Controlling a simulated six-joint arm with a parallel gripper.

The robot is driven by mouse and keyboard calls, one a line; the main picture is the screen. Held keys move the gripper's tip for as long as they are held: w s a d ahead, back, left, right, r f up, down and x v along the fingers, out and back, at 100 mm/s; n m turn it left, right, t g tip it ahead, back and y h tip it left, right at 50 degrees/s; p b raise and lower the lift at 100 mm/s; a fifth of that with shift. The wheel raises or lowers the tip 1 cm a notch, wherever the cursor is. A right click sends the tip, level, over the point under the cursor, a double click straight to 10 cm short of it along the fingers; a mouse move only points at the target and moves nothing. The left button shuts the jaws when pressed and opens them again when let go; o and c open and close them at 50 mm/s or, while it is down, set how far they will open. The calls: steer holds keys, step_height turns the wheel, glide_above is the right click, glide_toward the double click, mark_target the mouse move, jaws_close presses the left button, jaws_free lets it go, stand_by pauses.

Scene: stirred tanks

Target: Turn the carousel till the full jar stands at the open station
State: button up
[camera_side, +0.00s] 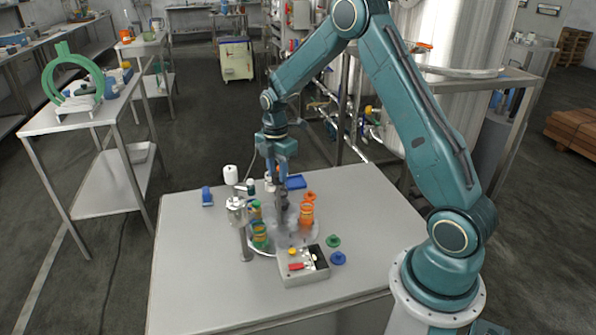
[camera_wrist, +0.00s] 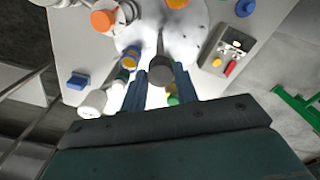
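The carousel is a pale grey round plate (camera_side: 284,243) on the table; part of it shows in the wrist view (camera_wrist: 190,38). Jars with green and yellow bands (camera_side: 260,236) stand at its left, orange jars (camera_side: 308,211) at its right. I cannot tell which jar is full or where the open station is. My gripper (camera_side: 280,183) points down over the far part of the carousel. In the wrist view its blue fingers (camera_wrist: 160,88) are apart, one on each side of a dark grey round-topped piece (camera_wrist: 160,69). I cannot tell whether they touch it.
A control box (camera_side: 303,266) with a red switch stands at the front edge of the carousel. Green (camera_side: 333,241) and blue (camera_side: 338,258) knobbed discs lie right of it. A metal post (camera_side: 243,230) stands at left.

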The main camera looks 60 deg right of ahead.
steer(key=o, duration=0.4)
steer(key=shift+c, duration=0.2)
steer(key=shift+r, duration=0.15)
step_height(320, 180, up, 14)
steer(key=shift+f, duration=0.25)
steer(key=shift+r, duration=0.1)
stand_by(0.4)
